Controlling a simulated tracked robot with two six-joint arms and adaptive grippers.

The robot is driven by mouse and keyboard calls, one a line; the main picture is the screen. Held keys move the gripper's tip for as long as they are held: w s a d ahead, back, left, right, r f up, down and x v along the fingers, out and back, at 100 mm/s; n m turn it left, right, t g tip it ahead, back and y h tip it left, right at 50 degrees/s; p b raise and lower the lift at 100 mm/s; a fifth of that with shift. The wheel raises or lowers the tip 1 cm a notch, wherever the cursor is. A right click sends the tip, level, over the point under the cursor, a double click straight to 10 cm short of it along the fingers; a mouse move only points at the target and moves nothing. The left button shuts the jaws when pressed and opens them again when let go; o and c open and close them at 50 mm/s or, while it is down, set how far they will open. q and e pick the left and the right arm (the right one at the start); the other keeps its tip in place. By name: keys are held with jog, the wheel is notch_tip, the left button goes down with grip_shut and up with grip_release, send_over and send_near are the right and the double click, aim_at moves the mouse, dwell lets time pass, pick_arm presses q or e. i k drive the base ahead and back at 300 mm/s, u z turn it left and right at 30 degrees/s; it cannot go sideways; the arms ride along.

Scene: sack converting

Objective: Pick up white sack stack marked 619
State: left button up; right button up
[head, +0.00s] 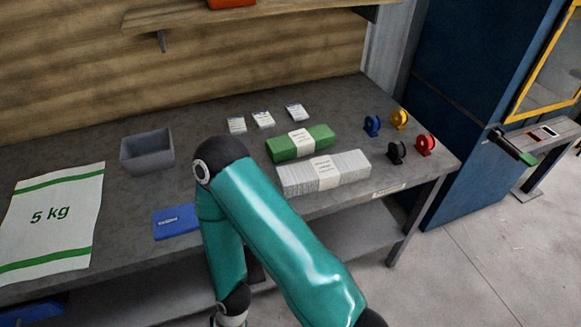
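A white sack stack (290,180) lies on the grey workbench near its front edge, right of the middle. A white paper band (326,172) wraps it, with print too small to read, so I cannot confirm the number 619. A green stack (283,151) with a similar white band (301,138) lies just behind it. One teal arm of mine, apparently the right, rises from the bottom and bends in front of the bench. Its wrist end is cut off at the bottom edge, well left of and below the white stack. Neither gripper's fingers show.
On the bench (345,109) are a grey bin (147,152), a blue packet (176,222), a 5 kg sack (50,222), several small cards (263,119), and blue (372,126), yellow (399,119), black (396,152) and red (424,144) tape rolls. A blue cabinet stands right.

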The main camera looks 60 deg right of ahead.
aim_at(328, 172)
jog(key=z, duration=0.15)
jog(key=k, duration=1.25)
jog(key=z, duration=0.85)
jog(key=i, duration=1.05)
jog(key=u, duration=0.05)
